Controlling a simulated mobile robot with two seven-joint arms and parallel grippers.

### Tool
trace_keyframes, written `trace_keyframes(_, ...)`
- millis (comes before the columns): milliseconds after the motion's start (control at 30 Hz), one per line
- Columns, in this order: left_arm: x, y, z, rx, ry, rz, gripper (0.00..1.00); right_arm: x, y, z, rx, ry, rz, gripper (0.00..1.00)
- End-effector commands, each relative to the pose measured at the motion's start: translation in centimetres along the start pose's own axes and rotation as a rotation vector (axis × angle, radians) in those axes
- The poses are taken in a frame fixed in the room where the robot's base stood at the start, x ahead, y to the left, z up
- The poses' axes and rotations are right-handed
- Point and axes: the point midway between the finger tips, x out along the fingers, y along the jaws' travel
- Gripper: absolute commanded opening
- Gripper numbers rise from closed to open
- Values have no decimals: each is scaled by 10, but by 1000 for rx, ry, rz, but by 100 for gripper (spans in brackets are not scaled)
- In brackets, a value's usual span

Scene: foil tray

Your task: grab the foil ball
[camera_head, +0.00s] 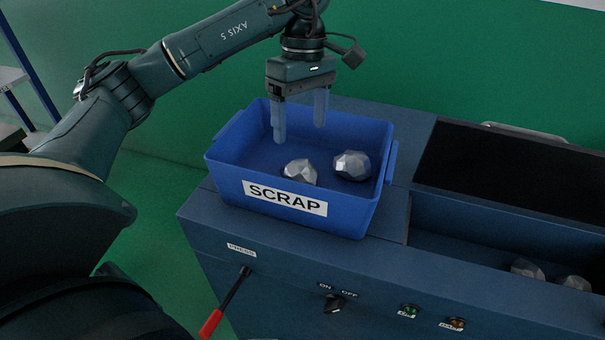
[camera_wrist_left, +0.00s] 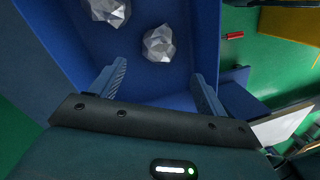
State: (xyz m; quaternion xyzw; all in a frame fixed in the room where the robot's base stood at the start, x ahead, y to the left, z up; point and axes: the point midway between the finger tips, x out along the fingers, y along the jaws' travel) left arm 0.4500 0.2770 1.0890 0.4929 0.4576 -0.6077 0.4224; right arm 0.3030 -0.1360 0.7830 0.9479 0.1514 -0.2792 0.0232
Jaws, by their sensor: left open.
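Two crumpled silver foil balls lie in a blue bin (camera_head: 225,180) labelled SCRAP. One foil ball (camera_head: 300,171) is near the front wall and the other (camera_head: 352,165) is further right. Both also show in the left wrist view, one foil ball (camera_wrist_left: 160,43) beyond the gap between the fingers and one (camera_wrist_left: 112,10) at the upper left, partly cut off. My left gripper (camera_head: 300,133) points down over the back part of the bin, open and empty, with its fingertips above the balls and apart from them. My right gripper is not in view.
The bin stands on a dark blue machine (camera_head: 290,255) with a red-handled lever (camera_head: 211,322), a switch (camera_head: 334,303) and small lamps. More foil lumps (camera_head: 527,268) lie in a recess at the right. The bin's walls surround the balls.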

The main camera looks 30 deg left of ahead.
Motion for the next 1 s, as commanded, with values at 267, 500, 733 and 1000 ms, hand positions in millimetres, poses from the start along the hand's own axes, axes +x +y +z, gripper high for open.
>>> trace_keyframes(267,36,0,1,0,-1,0,76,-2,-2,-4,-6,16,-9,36)
trace_keyframes(500,59,-1,3,0,-1,-3,76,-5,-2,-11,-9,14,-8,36)
trace_keyframes(733,88,-1,4,-1,0,1,76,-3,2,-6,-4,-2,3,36)
trace_keyframes(1000,90,0,4,-1,-1,2,75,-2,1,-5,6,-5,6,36)
